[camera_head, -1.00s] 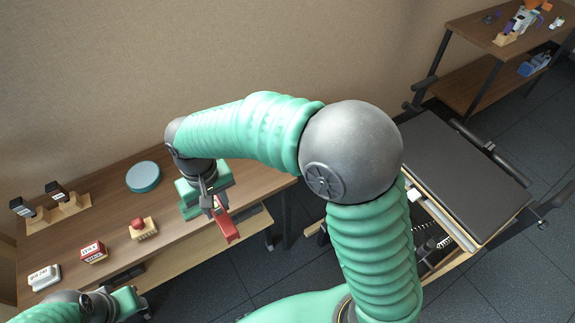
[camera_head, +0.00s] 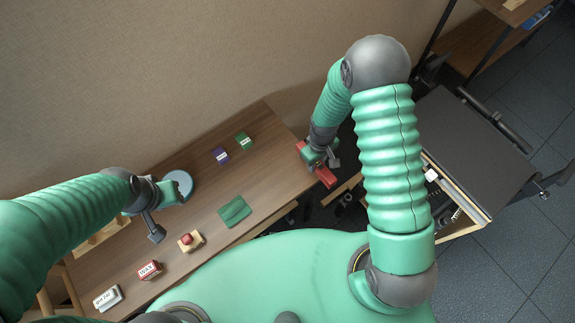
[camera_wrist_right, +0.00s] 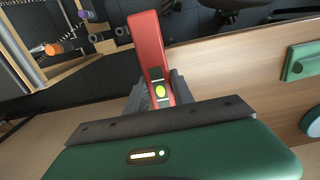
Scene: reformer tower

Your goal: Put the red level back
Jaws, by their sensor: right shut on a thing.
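The red level (camera_head: 327,177) is held in my right gripper (camera_head: 320,160), just past the right end of the wooden desk and over dark floor. In the right wrist view the level (camera_wrist_right: 147,42) juts forward between the fingers (camera_wrist_right: 157,92), with its yellow-green vial showing. The right gripper is shut on it. My left gripper (camera_head: 157,212) hangs over the left part of the desk, by the blue round disc; I see nothing held in it, and its jaw gap is unclear.
The black-padded reformer (camera_head: 465,150) stands to the right.

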